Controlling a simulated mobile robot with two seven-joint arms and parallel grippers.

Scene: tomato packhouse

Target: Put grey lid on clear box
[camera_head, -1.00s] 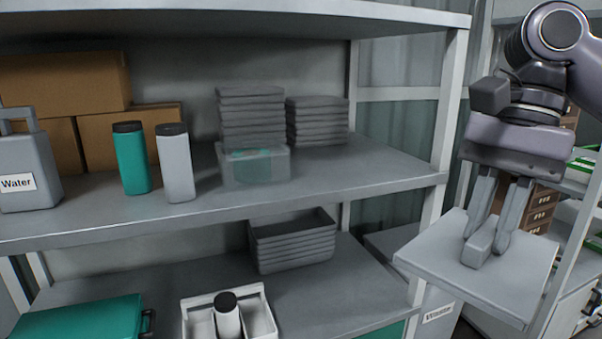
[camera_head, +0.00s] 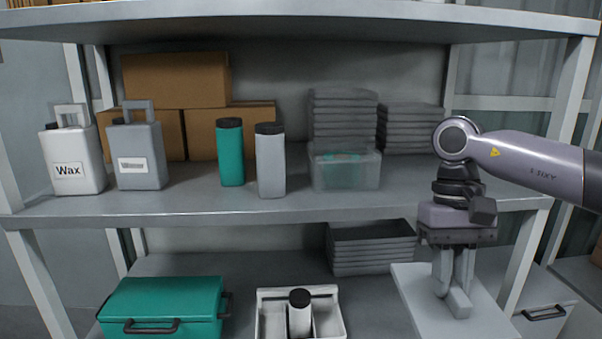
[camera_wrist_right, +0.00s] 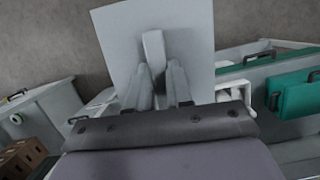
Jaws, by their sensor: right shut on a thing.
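The grey lid (camera_head: 420,307) is a flat square plate with a raised bar handle, in front of the lower shelf at the right of the head view. My right gripper (camera_head: 452,290) is shut on its handle; the lid also shows in the right wrist view (camera_wrist_right: 192,30), beyond the fingers (camera_wrist_right: 163,85). The clear box (camera_head: 345,172) stands open on the middle shelf, with teal things inside. It is up and to the left of the lid, well apart from it. My left gripper is not in view.
A grey bottle (camera_head: 270,160) and a teal bottle (camera_head: 230,152) stand left of the box. Stacked grey trays (camera_head: 343,120) are behind it. The upper shelf (camera_head: 300,20) overhangs. Bare shelf lies right of the box. A teal case (camera_head: 165,300) sits below.

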